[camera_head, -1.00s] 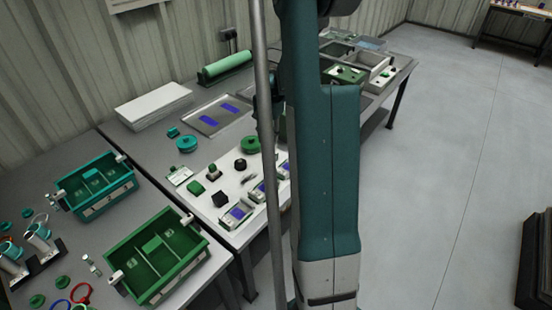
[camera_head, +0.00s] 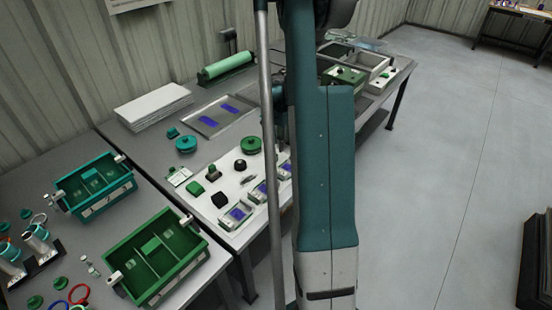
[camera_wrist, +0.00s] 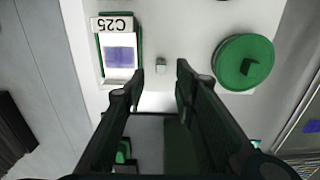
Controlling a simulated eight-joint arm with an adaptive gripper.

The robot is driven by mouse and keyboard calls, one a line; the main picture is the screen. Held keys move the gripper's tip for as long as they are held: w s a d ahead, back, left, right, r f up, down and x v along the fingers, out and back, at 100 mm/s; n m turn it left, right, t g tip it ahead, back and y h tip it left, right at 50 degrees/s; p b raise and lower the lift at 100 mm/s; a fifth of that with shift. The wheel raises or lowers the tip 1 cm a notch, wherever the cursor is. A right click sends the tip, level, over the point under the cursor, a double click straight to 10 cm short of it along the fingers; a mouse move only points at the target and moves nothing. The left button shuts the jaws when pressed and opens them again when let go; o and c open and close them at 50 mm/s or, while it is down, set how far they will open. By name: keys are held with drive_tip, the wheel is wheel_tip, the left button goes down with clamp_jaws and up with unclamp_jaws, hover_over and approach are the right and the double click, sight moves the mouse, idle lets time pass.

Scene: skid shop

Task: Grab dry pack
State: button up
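No item is legibly marked as a dry pack, so I cannot tell which it is. In the wrist view, my gripper (camera_wrist: 160,78) is open and empty above the white mat (camera_wrist: 190,20). A small pale grey block (camera_wrist: 161,66) lies near the gap between its fingertips. Left of it is a labelled C25 tray (camera_wrist: 96,62) with a blue-violet square (camera_wrist: 120,57). My arm hides the gripper there.
A green round lid (camera_wrist: 262,68) lies right of my fingers. Similar small trays (camera_head: 236,215) stand along the mat's front edge. Green bins (camera_head: 160,296) stand on the left table. A white stack (camera_head: 153,106) and a green roll (camera_head: 224,67) lie at the back.

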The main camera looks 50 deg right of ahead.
sight(276, 153)
drive_tip(key=shift+f, duration=0.45)
drive_tip(key=shift+f, duration=0.1)
drive_tip(key=shift+w+a+f+b, duration=0.1)
drive_tip(key=shift+f+b, duration=0.75)
drive_tip(key=shift+f, duration=1.7)
drive_tip(key=c, duration=0.8)
